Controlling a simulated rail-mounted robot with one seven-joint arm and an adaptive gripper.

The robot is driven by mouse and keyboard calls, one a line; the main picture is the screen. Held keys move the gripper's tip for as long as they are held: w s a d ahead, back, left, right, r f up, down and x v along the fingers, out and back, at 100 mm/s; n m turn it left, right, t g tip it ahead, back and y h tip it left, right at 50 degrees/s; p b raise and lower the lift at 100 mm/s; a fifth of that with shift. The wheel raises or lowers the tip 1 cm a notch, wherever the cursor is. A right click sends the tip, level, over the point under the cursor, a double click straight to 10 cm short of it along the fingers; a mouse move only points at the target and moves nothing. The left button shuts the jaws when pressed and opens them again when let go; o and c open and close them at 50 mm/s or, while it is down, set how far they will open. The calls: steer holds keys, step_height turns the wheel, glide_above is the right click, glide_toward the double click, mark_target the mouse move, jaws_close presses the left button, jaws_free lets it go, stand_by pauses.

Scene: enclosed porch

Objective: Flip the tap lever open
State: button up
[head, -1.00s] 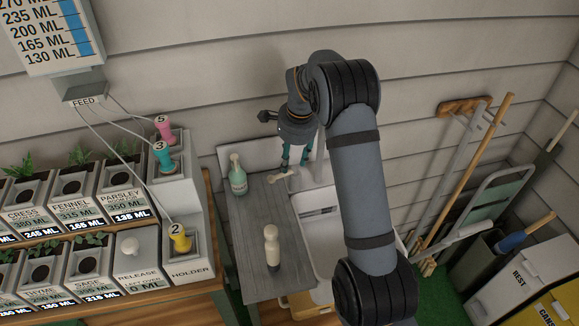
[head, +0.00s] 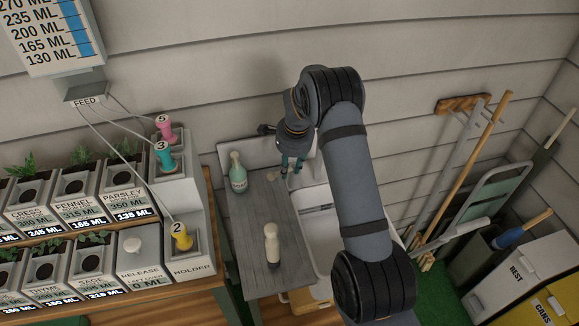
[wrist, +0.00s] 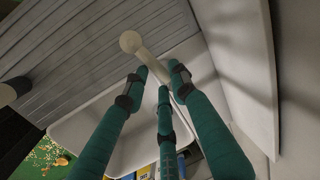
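The cream tap lever (wrist: 150,58) has a round knob at its end and reaches over the grey slatted counter in the wrist view. In the head view only its pale end (head: 272,177) shows beside my fingers; the rest of the tap is mostly hidden by my arm. My gripper (head: 291,166) points down at the back of the sink. Its teal fingers (wrist: 160,74) are apart, with the lever passing by and partly behind their tips. Whether they touch it I cannot tell. The white sink basin (head: 309,208) lies below and in front.
A green bottle (head: 238,175) stands on the grey counter (head: 252,215) left of my gripper, and a cream bottle (head: 272,243) stands nearer the front. The white back wall panel (wrist: 243,65) rises close beside my fingers in the wrist view.

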jaws_close()
stand_by(0.3)
